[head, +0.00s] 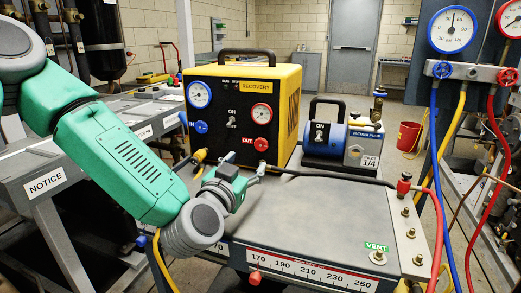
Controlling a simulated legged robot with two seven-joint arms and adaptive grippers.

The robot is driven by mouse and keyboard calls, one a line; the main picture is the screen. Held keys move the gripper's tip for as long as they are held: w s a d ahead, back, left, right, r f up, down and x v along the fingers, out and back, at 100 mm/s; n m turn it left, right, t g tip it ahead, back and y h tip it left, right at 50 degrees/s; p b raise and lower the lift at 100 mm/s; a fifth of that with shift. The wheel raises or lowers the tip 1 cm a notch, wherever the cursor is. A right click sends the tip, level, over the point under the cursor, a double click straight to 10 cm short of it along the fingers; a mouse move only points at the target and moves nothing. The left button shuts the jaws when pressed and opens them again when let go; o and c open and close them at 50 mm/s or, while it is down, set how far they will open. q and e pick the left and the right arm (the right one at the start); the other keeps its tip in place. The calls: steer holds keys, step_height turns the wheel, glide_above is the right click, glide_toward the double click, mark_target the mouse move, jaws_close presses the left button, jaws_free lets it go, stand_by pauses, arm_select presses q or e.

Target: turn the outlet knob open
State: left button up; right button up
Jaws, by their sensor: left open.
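The yellow and black recovery unit (225,125) stands on the grey bench top (300,215). Its red outlet knob (261,144) is low on the right of the front panel, beside a red OUT label (247,141). A blue knob (201,127) is on the panel's left side. My left gripper (247,168) is open, in front of the panel, just below and a little left of the outlet knob, and looks apart from it. Its fingers point toward the unit. How far the knob is turned cannot be told. My right gripper is not in view.
A blue vacuum pump (326,139) stands right of the recovery unit. A black hose (330,177) runs across the bench top to a red-topped valve (404,184). Gauges (453,30) with coloured hoses hang at right. The front of the bench top is clear.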

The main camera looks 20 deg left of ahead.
mark_target(260, 146)
arm_select(q)
steer(key=w, duration=0.3)
steer(key=w+b, duration=0.1)
steer(key=w, duration=0.2)
steer(key=shift+w+d+f, duration=0.1)
steer(key=shift+d+f, duration=0.05)
steer(key=shift+f, duration=0.05)
steer(key=w, duration=0.2)
steer(key=w+a, duration=0.1)
steer(key=w, duration=0.1)
steer(key=shift+w+d, duration=0.1)
steer(key=shift+d, duration=0.05)
steer(key=shift+d+r, duration=0.1)
steer(key=shift+d, duration=0.3)
steer(key=shift+a, duration=0.1)
steer(key=c, duration=1.1)
steer(key=shift+a, duration=0.15)
